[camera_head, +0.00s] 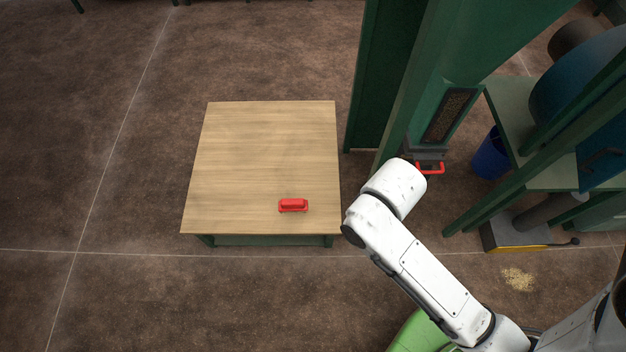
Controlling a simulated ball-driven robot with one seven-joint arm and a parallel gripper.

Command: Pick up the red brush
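The red brush (293,205) lies on the wooden top of a low table (250,150), near its front right corner. It is small, with its long side running left to right. Nothing touches it. My white arm reaches in from the lower right, and its visible end is to the right of the table, apart from the brush.
A green steel frame (376,80) stands just right of the table. A red handle (430,168) sits low on the green machine behind my arm. A blue bin (491,158) stands farther right. Spilled grains (518,279) lie on the floor. The floor left of the table is clear.

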